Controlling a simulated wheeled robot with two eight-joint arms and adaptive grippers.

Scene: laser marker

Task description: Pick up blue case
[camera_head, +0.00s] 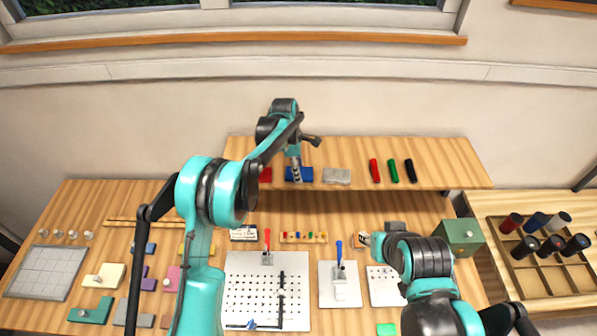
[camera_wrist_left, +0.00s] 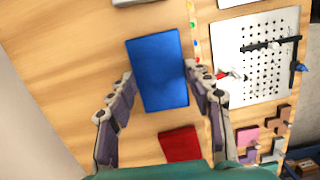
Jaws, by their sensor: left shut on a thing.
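The blue case (camera_head: 304,176) lies on the raised wooden shelf, between a red case (camera_head: 265,175) and a grey case (camera_head: 337,176). My left gripper (camera_head: 296,174) reaches down onto it from above and partly covers it in the head view. In the left wrist view the blue case (camera_wrist_left: 158,72) sits between the two fingers of my left gripper (camera_wrist_left: 160,76), which is shut on it. I cannot make out a gap under the case. The gripper of my right arm does not show; only its upper links are visible at the lower right.
The red case (camera_wrist_left: 180,143) lies close to the blue one. Below are a perforated plate (camera_head: 240,262), a green box (camera_head: 460,236) and a wooden organizer (camera_head: 500,270).

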